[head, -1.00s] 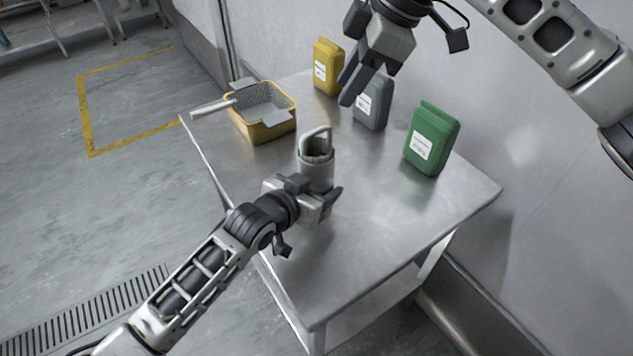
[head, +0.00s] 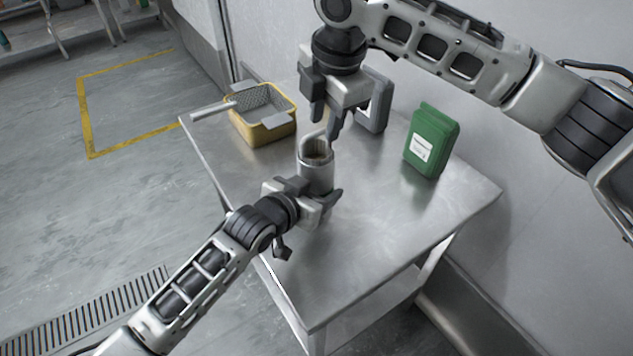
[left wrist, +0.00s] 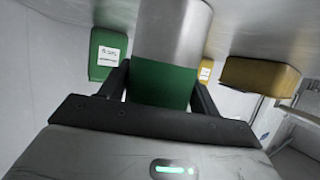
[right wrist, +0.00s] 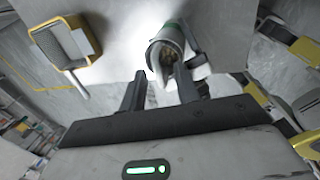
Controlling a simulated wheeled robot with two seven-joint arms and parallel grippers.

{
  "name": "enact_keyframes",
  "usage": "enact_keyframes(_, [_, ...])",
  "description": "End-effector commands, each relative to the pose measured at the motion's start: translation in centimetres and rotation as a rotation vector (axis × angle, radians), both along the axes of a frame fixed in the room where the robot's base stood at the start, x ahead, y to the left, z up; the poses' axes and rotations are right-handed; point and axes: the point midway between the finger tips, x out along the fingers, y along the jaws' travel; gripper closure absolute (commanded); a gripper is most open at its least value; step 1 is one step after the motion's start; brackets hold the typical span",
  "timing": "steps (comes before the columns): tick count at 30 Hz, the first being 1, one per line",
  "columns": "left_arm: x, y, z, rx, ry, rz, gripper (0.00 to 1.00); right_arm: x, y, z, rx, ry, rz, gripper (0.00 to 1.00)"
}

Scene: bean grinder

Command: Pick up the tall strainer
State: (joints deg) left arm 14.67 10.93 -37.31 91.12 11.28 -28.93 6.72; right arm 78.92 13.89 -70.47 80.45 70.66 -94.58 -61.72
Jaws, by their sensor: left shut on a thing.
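A metal cylinder (head: 315,183) stands upright on the table, and a green band on it shows in the left wrist view (left wrist: 163,82). My left gripper (head: 325,200) is shut around its lower part. A pale, loop-like handle (head: 312,139) rises out of its open top, with something brownish inside. I cannot tell whether this is the tall strainer. My right gripper (head: 325,127) is open and empty, pointing down just above the handle. In the right wrist view the cylinder's mouth (right wrist: 165,58) appears between and beyond the open fingers (right wrist: 161,72).
A yellow container (head: 268,130) holding a mesh basket (head: 262,103) with a long handle sits at the table's far left. A green packet (head: 431,140) stands at the right. A yellow packet shows in the left wrist view (left wrist: 206,70). The table's (head: 390,235) front is clear.

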Motion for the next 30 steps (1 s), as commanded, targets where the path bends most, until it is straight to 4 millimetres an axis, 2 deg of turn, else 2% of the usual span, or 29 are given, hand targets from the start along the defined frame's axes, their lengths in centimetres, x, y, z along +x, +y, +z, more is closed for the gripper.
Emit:
enact_keyframes(3, [0.0,0.0,0.0,0.000,0.000,0.000,0.67,0.3,1.0,-1.8,-0.002,0.002,0.001,0.68])
enact_keyframes(7, [0.0,0.0,0.0,0.000,0.000,0.000,0.67,0.6,1.1,-3.3,-0.001,0.002,-0.001,0.68])
enact_keyframes(16, [0.0,0.0,0.0,0.000,0.000,0.000,0.67,0.7,1.2,-3.9,0.000,0.001,0.000,0.68])
enact_keyframes(17, [0.0,0.0,0.0,0.000,0.000,0.000,0.67,0.7,1.2,-3.9,0.000,0.001,0.000,0.74])
enact_keyframes(18, [0.0,0.0,0.0,0.000,0.000,0.000,0.67,0.7,1.2,-3.9,0.000,0.001,0.000,0.85])
enact_keyframes(20, [0.0,0.0,0.0,0.000,0.000,0.000,0.67,0.7,1.2,-3.9,0.001,0.001,0.000,1.00])
enact_keyframes(30, [0.0,0.0,0.0,0.000,0.000,0.000,0.67,0.7,1.2,-3.8,0.001,0.001,0.000,1.00])
